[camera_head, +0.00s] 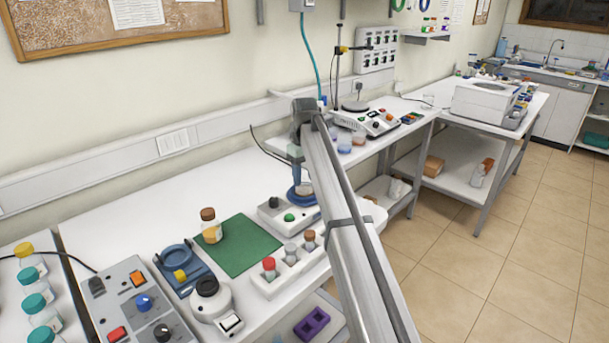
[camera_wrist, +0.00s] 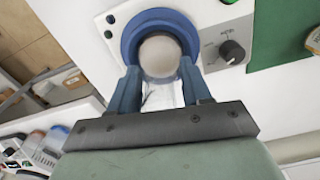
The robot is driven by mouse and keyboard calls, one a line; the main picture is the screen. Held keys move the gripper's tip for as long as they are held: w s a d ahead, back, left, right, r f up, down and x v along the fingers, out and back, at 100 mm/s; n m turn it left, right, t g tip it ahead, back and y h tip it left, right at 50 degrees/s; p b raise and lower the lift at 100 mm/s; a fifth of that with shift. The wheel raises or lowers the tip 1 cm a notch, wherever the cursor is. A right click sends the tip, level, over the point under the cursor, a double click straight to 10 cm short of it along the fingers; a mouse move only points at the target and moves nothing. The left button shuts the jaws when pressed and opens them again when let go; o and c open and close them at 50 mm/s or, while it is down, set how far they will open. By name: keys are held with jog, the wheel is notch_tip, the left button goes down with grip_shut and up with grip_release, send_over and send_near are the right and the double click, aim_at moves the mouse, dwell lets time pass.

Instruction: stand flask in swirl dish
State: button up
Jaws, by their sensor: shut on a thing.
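The swirl dish is a blue round dish (camera_wrist: 131,38) on a white machine with a knob (camera_wrist: 232,52). In the head view the dish (camera_head: 293,200) sits at the back of the bench, right of the green mat. The flask (camera_wrist: 160,58) has a round pale body, which shows inside the dish's ring in the wrist view. My gripper (camera_wrist: 162,93) has its blue fingers shut on the flask's neck. In the head view my gripper (camera_head: 297,170) is right above the dish. I cannot tell whether the flask's base touches the dish floor.
A green mat (camera_head: 236,250) holds an amber bottle (camera_head: 211,227). In front is a white rack (camera_head: 268,287) with several small bottles. A blue-topped device (camera_head: 178,258) and a grey control box (camera_head: 135,308) stand at left. A hotplate (camera_head: 366,124) stands behind right.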

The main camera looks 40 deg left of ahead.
jog(key=shift+f, duration=0.15)
jog(key=o, duration=1.1)
notch_tip(320, 180, up, 12)
jog(key=shift+r, duration=0.1)
dwell(0.4)
